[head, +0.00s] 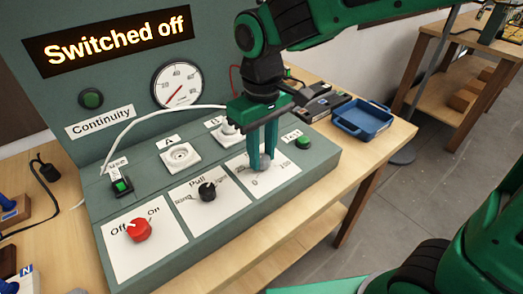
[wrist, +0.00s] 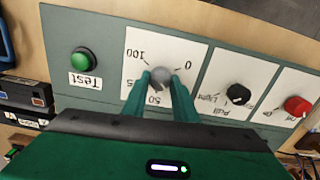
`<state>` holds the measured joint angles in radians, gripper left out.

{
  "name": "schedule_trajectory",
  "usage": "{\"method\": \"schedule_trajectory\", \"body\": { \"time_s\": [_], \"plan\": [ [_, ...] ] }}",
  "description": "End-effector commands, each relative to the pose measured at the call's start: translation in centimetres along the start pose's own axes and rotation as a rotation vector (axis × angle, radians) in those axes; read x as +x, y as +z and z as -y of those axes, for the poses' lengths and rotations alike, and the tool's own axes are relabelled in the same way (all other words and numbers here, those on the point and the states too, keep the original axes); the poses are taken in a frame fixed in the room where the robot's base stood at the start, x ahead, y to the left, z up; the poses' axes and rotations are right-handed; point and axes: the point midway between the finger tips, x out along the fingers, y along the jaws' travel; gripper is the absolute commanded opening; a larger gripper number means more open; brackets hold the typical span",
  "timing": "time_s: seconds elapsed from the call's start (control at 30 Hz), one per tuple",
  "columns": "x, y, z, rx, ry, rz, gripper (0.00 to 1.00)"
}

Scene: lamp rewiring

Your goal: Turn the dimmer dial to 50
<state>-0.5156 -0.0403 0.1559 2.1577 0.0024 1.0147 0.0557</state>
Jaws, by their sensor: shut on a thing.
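The dimmer dial (head: 265,162) is a grey knob on a white plate at the right of the sloped green panel. In the wrist view the dial (wrist: 160,75) sits between my fingertips, with the marks 0, 50 and 100 around it; another mark is partly hidden. My gripper (head: 262,155) points down over the plate and is shut on the dial, one finger on each side. It also shows in the wrist view (wrist: 161,88). The dial's pointer cannot be made out, so its setting is unclear. The display (head: 117,40) reads "Switched off".
A red Off/On knob (head: 139,230), a black Pull knob (head: 207,190) and a green Test button (head: 303,143) share the panel. Sockets A (head: 180,155) and B lie behind. A gauge (head: 177,85) stands on the upright board. A blue tray (head: 362,118) is at the right.

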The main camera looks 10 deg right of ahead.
Motion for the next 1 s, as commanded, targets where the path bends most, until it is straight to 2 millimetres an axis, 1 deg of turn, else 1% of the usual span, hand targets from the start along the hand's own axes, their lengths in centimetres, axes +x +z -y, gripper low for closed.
{"method": "schedule_trajectory", "body": {
  "time_s": [0.03, 0.5, 0.8, 1.0],
  "plan": [
    [-0.24, -0.39, -0.21, 0.048, 0.001, -0.012, 0.03],
    [-0.23, -0.33, -0.33, 0.476, -0.001, -0.012, 0.04],
    [-0.22, -0.28, -0.34, 0.658, -0.002, -0.011, 0.04],
    [-0.21, -0.26, -0.37, 0.72, -0.002, -0.01, 0.04]
  ]
}}
